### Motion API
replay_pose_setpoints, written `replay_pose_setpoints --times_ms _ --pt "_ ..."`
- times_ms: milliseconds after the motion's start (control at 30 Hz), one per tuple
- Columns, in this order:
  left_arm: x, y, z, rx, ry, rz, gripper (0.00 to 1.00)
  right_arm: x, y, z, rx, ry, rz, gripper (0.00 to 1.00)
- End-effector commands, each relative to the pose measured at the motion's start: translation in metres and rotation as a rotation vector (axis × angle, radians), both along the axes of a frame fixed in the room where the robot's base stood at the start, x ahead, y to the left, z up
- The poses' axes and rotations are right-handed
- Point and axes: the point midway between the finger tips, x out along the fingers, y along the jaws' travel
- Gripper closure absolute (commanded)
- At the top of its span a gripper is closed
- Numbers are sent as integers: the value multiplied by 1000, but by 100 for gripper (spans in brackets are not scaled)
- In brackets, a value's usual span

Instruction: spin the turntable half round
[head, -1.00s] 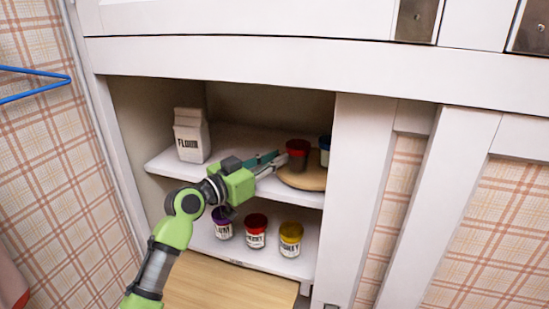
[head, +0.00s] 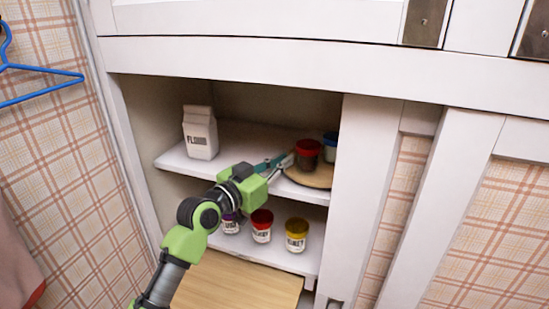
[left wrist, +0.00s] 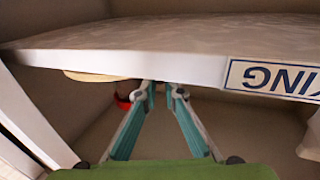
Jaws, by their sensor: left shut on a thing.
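The turntable (head: 316,178) is a round wooden disc at the right of the upper shelf. A red-lidded dark jar (head: 308,151) and a blue jar (head: 330,142) stand on it. My left gripper (head: 283,164) reaches in from the left, its tips at the turntable's left rim beside the red-lidded jar. It is shut on the turntable's rim, though the contact is hard to see. The upside-down left wrist view shows both fingers (left wrist: 164,92), part of the disc (left wrist: 92,76) and a bit of red lid (left wrist: 123,102). My right gripper is not in view.
A flour carton (head: 200,135) stands on the upper shelf at left. Several labelled jars, including a yellow-lidded one (head: 297,234), stand on the lower shelf. A white post (head: 360,200) borders the opening on the right. A blue hanger (head: 40,72) is at far left.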

Motion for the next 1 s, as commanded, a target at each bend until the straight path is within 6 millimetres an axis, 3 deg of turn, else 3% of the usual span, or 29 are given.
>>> replay_pose_setpoints --times_ms 267,300,333,667,867,1000 --pt "-2 -2 -1 -2 4 -5 100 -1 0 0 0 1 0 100" --pt "-3 -3 -1 -2 4 -6 90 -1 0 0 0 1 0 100" --pt "-3 -3 -1 -2 4 -6 85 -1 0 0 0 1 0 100" --pt "-3 -1 -1 -1 2 -3 85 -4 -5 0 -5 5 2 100" --pt "-16 14 -2 1 2 -2 85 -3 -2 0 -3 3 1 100" --pt "-36 32 -2 2 2 -2 85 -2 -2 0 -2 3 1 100"
